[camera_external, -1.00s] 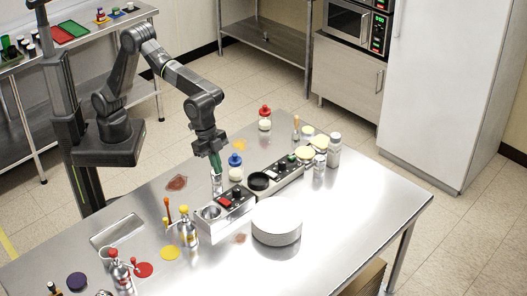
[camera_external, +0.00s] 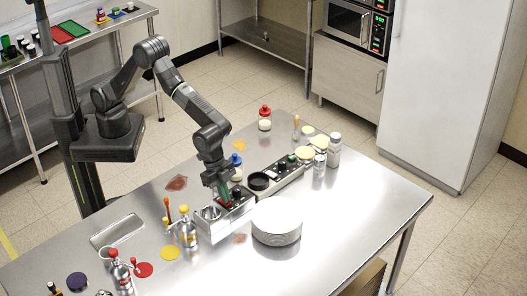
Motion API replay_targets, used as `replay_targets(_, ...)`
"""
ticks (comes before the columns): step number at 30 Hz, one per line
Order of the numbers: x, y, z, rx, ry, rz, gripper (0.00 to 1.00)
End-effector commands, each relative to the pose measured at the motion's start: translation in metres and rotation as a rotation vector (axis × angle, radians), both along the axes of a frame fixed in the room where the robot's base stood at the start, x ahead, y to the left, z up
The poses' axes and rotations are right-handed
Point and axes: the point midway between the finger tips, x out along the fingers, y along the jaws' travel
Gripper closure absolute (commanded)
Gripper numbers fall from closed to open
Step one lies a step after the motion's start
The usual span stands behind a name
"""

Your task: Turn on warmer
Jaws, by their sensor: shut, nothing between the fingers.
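The warmer (camera_external: 213,222) is a silver box with a round well and a black control panel with a red part, on the steel table. A second, similar unit (camera_external: 285,175) stands behind it to the right, with a black round top and a green-marked panel. My gripper (camera_external: 227,203) is shut and empty. Its fingertips are at the near warmer's control panel and cover part of it. I cannot tell whether they touch a switch, or whether the switch is on.
A stack of white plates (camera_external: 277,222) stands right of the warmer. Pump bottles (camera_external: 187,228) stand to its left. A blue-capped jar (camera_external: 236,166) is close behind my gripper. Shakers (camera_external: 334,150) stand at the right. The table's right front is clear.

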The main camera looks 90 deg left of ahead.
Motion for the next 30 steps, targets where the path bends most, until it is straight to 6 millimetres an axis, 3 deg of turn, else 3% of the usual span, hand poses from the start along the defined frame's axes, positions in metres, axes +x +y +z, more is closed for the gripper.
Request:
replay_targets(15, 0.001, -0.001, -0.006, 0.002, 0.002, 0.0, 1.0)
replay_targets(30, -0.011, 0.011, -0.006, 0.004, 0.004, -0.001, 1.0)
